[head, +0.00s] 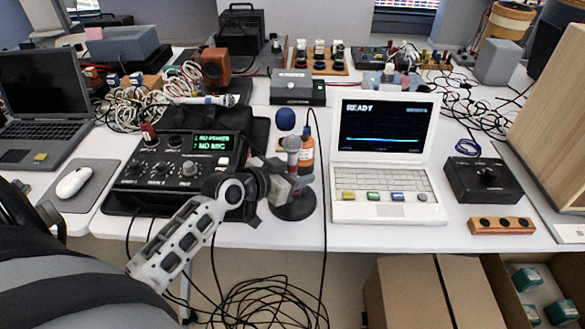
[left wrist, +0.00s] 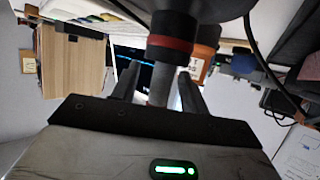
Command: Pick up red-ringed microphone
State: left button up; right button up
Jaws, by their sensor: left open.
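The red-ringed microphone (head: 292,146) stands upright at the table's front edge, its grey head uppermost, above a round black base (head: 293,207). In the left wrist view its dark body with the red ring (left wrist: 170,44) is large and close. My left gripper (head: 298,182) is at the microphone, below its head, and hides part of it. The gripper is open, and in the left wrist view its fingers (left wrist: 160,88) lie on either side of the microphone's line. I cannot tell whether they touch it. My right gripper is not in view.
A black mixer (head: 150,172) stands left of the microphone and a white laptop (head: 385,205) right of it. An orange bottle (head: 307,158) and a blue-topped microphone (head: 286,119) are close behind. Cables hang at the table edge.

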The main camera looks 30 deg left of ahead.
pick_arm(q)
jog(key=shift+w+d+f, duration=0.1)
jog(key=shift+w+f, duration=0.1)
jog(key=shift+w, duration=0.15)
grip_shut()
jog(key=shift+r, duration=0.1)
